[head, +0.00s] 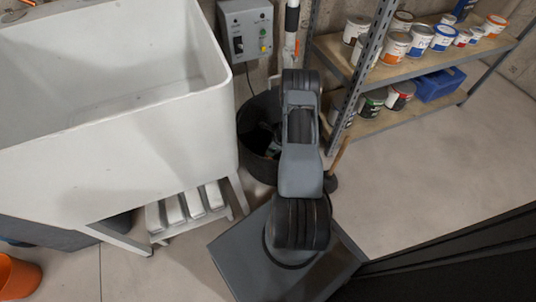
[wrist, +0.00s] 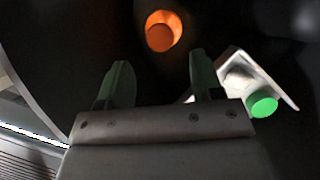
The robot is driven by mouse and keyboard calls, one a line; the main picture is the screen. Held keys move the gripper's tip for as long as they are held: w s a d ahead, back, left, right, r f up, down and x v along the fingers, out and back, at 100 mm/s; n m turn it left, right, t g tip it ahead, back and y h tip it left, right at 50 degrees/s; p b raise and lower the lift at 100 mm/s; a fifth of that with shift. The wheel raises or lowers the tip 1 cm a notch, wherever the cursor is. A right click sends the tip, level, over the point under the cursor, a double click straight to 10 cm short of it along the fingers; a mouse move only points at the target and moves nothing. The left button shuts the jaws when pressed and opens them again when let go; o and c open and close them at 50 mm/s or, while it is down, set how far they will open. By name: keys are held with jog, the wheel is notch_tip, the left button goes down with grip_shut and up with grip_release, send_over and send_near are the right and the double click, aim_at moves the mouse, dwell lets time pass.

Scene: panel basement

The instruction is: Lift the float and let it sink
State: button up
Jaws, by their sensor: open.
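In the wrist view, my gripper (wrist: 160,75) is open, with its two green fingers apart and nothing between them. An orange rounded object, which looks like the float (wrist: 160,37), lies beyond the fingertips, roughly in line with the gap and apart from them. Around it is the dark inside of a round black pit or tub. In the head view this black tub (head: 245,127) stands behind my arm, with its inside partly hidden. The float and my gripper cannot be made out there.
A pale block with a green round end (wrist: 263,105) is right of the fingers. A grey control box (head: 246,32) is on the wall above the tub. A white sink (head: 190,130) stands left; a metal shelf (head: 330,70) with paint cans stands right. Floor at right is clear.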

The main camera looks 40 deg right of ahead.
jog(key=shift+b+x, duration=0.85)
jog(key=shift+x, duration=1.85)
jog(key=shift+a, duration=0.1)
grip_shut()
